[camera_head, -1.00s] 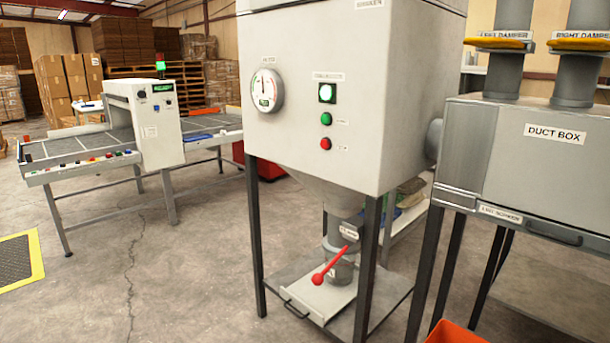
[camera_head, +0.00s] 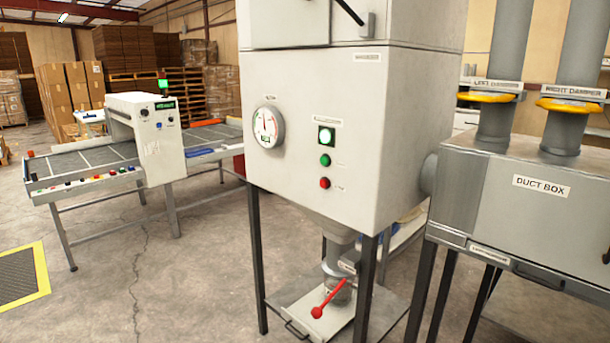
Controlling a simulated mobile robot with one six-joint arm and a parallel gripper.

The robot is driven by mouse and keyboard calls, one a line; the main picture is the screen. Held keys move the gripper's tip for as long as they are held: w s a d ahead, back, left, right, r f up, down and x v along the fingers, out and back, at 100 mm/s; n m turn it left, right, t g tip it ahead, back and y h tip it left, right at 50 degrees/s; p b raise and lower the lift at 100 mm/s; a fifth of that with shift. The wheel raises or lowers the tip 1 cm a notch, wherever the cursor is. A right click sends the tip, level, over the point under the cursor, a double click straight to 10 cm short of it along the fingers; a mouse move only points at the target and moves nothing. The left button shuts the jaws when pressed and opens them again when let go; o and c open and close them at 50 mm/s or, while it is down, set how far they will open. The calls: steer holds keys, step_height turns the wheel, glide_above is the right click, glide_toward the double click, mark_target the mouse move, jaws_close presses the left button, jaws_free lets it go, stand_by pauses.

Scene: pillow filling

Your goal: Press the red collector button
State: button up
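The red collector button (camera_head: 325,183) is on the front face of the white collector cabinet (camera_head: 385,150), the lowest in a short column. A green button (camera_head: 325,160) is right above it. A lit greenish-white lamp (camera_head: 326,137) is above that. A round gauge (camera_head: 268,127) is to their left. The small labels beside the buttons are too blurred to read. My gripper is not in view, and nothing covers the red button.
A red-handled lever (camera_head: 318,311) and a tray (camera_head: 312,318) are under the cabinet between its dark legs. The grey duct box (camera_head: 545,215) with yellow dampers stands at right. A conveyor machine (camera_head: 160,140) stands at left.

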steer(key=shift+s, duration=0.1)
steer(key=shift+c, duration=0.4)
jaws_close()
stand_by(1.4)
